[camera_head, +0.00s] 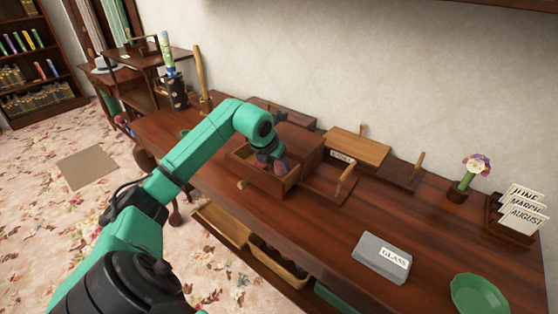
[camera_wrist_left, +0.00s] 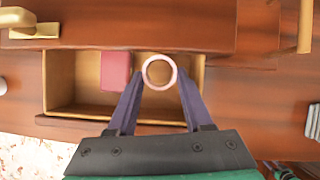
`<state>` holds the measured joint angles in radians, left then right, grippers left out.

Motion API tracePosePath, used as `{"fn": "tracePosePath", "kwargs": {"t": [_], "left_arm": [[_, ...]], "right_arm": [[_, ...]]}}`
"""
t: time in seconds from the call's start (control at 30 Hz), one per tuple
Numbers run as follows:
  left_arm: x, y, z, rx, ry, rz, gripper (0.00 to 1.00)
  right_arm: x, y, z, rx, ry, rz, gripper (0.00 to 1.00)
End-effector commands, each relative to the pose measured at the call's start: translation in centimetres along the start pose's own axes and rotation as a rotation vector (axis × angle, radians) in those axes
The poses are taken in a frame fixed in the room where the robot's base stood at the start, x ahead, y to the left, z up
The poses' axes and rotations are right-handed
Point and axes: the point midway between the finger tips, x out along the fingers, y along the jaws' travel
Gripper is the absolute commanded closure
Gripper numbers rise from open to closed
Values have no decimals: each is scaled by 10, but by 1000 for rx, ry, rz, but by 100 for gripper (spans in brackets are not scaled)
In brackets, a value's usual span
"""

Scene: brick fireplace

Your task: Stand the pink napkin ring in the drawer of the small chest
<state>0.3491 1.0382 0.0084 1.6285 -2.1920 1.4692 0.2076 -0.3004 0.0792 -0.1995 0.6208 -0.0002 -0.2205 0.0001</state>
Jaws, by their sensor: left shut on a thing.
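The pink napkin ring (camera_wrist_left: 146,74) shows in the left wrist view as a pale pink hoop between the fingertips of my left gripper (camera_wrist_left: 160,85), which is shut on it. The small chest (camera_head: 297,143) stands on the long wooden table, its drawer (camera_head: 257,175) pulled open toward the front. The gripper also shows in the head view (camera_head: 270,160), pointing down at the drawer. In the wrist view the ring overlaps the drawer's interior (camera_wrist_left: 68,85); its exact height is unclear. A pinkish-red block (camera_wrist_left: 115,70) lies in the drawer, left of the ring.
A wooden stand with an upright peg (camera_head: 346,180) is right of the chest. A grey box labelled GLASS (camera_head: 381,258) and a green bowl (camera_head: 479,295) stand farther right. The front right tabletop has free room.

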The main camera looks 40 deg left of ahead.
Motion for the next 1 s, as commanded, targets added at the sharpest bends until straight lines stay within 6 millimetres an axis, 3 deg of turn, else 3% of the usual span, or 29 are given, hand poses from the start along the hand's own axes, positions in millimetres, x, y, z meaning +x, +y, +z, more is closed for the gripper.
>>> {"fn": "tracePosePath", "kwargs": {"t": [0.03, 0.17, 0.3, 0.67, 0.7, 1.0], "left_arm": [[-5, -1, 6, -5, 28, -4, 100], [-3, -2, 9, -1, 110, -5, 100], [15, -1, -3, 1, 109, -2, 100], [20, 0, -6, 1, 106, 0, 100], [18, 0, -5, 0, 106, 0, 37], [17, 0, -4, 0, 105, -1, 37]], "right_arm": [[-10, 0, -1, 0, 0, 0, 50], [-20, 0, -2, 0, 0, 0, 50], [-18, 0, -2, 0, 0, 0, 50], [-14, 0, -1, 0, 0, 0, 50], [-15, 0, -1, 0, 0, 0, 50], [-17, 0, -2, -1, 0, 0, 50]]}}
